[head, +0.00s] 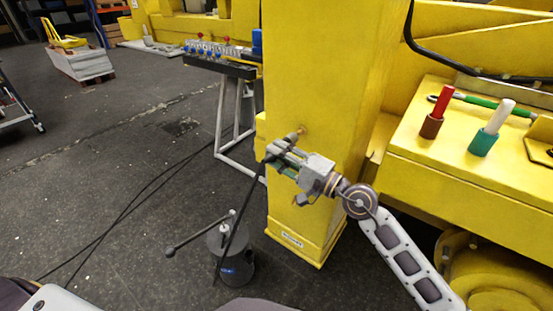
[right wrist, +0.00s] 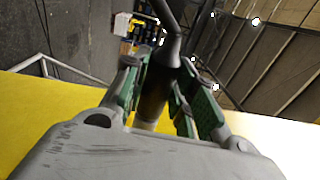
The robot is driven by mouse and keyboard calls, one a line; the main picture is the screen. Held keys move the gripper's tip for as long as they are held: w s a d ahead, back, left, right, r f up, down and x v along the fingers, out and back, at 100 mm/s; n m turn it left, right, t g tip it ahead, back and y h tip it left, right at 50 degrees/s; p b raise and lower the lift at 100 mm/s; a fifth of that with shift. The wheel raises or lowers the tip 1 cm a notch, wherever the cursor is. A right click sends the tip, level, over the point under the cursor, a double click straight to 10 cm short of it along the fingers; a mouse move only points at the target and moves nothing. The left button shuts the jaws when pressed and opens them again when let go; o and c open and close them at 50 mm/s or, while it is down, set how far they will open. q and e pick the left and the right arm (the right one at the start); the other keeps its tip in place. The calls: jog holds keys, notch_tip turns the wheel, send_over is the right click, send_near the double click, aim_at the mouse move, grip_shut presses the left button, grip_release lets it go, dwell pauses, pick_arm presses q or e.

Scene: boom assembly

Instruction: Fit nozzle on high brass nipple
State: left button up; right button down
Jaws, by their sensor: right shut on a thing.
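My right gripper (head: 278,155) is in front of the yellow column, at about mid-height in the head view. It is shut on the nozzle, a dark cylinder (right wrist: 155,98) between the green finger pads in the right wrist view. A black hose (head: 243,205) hangs from the nozzle toward the floor. A small brass nipple (head: 303,129) shows on the column just beyond the fingertips. The nozzle's end looks close to it, but I cannot tell whether they touch. No lower nipple shows clearly. My left gripper is not in view.
The yellow column (head: 325,90) stands right behind the gripper. A grey grease pump (head: 232,262) with a lever stands on the floor below. A yellow ledge (head: 455,155) at right carries a red-handled tool (head: 440,105) and a white-handled tool (head: 495,120). Floor at left is mostly clear.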

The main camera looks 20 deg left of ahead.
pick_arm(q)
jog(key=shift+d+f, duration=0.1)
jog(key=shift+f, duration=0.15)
pick_arm(e)
jog(key=shift+w+d, duration=0.2)
jog(key=shift+w, duration=0.05)
pick_arm(q)
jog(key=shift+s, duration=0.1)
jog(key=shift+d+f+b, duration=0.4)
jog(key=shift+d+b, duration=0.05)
jog(key=shift+b, duration=0.1)
pick_arm(e)
jog(key=shift+w+d, duration=0.1)
jog(key=shift+w, duration=0.25)
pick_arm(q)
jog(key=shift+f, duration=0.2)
pick_arm(e)
jog(key=shift+w, duration=0.15)
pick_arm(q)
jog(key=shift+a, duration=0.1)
